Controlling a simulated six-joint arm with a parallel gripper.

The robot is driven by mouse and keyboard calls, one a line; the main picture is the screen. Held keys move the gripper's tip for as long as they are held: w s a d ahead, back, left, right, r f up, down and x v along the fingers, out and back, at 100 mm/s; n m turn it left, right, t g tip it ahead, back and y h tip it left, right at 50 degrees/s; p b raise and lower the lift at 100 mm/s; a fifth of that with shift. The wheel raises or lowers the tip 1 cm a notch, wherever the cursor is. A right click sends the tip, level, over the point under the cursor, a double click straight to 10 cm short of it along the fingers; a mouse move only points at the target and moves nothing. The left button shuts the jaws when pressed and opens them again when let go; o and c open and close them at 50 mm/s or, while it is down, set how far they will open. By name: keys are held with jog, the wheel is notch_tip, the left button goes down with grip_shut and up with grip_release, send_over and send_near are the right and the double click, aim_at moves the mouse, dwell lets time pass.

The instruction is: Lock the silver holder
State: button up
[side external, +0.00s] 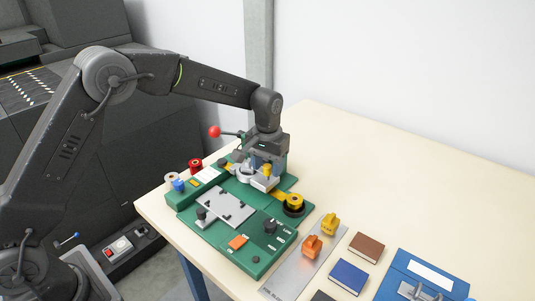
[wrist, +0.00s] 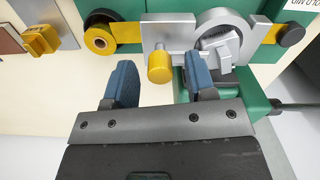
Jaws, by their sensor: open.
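The silver holder (wrist: 181,27), a flat metal block with a round ring (wrist: 218,38) at its right, fills the top middle of the wrist view. In the side external view the holder (side external: 243,178) sits at the back of the green fixture. A yellow cylindrical knob (wrist: 160,68) stands out from its front. My gripper (wrist: 160,64) is open, with one blue finger on each side of the knob in the picture. The fingers look apart from the knob; I cannot tell their depth against it.
The green fixture (side external: 218,241) carries a grey plate (side external: 226,206) and an orange block (side external: 238,242). A yellow and black roller (side external: 294,203) is at its right. A red-ball lever (side external: 214,131) stands behind.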

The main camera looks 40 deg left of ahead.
aim_at(266, 166)
notch_tip(266, 166, up, 14)
jog(key=shift+f, duration=0.15)
dwell(0.4)
jog(key=s+a+r+m+t, duration=0.15)
jog(key=s+r, duration=0.25)
jog(key=s, duration=0.4)
jog(key=s+a+r+n+t, duration=0.1)
jog(key=s+a+r, duration=0.15)
jog(key=s, duration=0.45)
jog(key=s+f+t, duration=0.1)
jog(key=s+f, duration=0.1)
jog(key=s, duration=0.6)
jog(key=s+f+m+t, duration=0.1)
jog(key=s+f+t, duration=0.1)
jog(key=s, duration=0.6)
jog(key=shift+a+f, duration=0.35)
jog(key=shift+f, duration=0.2)
